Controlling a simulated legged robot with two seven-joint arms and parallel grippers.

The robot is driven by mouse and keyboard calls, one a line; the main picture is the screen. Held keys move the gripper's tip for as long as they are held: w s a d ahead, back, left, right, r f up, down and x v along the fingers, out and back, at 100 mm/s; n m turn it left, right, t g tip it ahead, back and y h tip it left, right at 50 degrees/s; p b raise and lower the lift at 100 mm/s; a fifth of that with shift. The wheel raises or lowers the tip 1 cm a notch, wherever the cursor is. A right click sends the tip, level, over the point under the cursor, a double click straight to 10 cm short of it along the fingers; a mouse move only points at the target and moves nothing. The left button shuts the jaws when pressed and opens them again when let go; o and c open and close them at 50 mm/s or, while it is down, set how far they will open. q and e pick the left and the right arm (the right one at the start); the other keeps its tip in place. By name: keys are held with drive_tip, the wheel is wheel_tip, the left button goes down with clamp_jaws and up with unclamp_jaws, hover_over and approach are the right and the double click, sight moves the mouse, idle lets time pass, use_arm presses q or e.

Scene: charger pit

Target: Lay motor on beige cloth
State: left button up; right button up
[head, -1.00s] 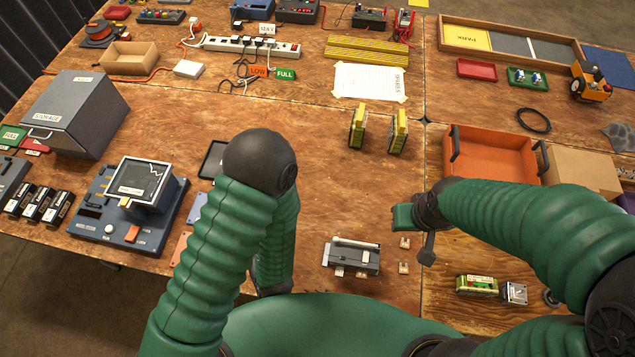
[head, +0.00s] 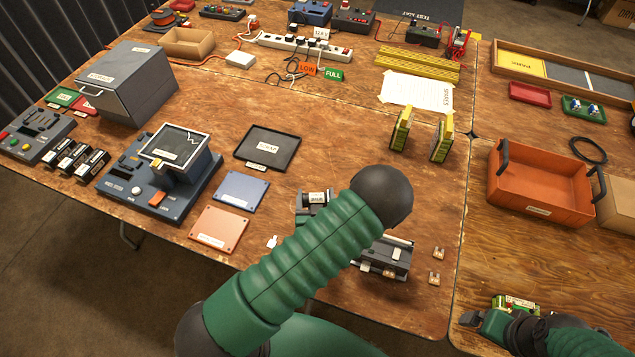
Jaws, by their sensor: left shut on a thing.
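My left arm comes in from the lower left, and its dark elbow covers part of the table middle. My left gripper (head: 303,211) shows just behind the arm, partly hidden. It is shut on a small silver cylinder with a white label, which looks like the motor (head: 318,198). It is held over the table right of the blue plate. My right gripper (head: 470,320) is at the lower right, beside a green-and-yellow block (head: 517,302); its jaw gap is not clear. I see no cloth that is plainly beige.
A blue plate (head: 241,190), a salmon plate (head: 218,228) and a black tray (head: 267,148) lie left of the arm. A grey fixture (head: 384,262) sits partly behind the elbow. An orange bin (head: 540,185) stands at right.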

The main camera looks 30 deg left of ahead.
use_arm(q)
drive_tip(key=x, duration=0.3)
drive_tip(key=r+x, duration=0.1)
drive_tip(key=x, duration=0.3)
drive_tip(key=shift+w+a+r, duration=0.15)
drive_tip(key=shift+w+r, duration=0.05)
drive_tip(key=shift+w, duration=0.05)
wheel_tip(320, 180, down, 3)
drive_tip(key=shift+w+a+r, duration=0.1)
drive_tip(key=shift+a, duration=0.05)
drive_tip(key=shift+w+f, duration=0.1)
drive_tip(key=shift+f, duration=0.35)
drive_tip(key=o, duration=2)
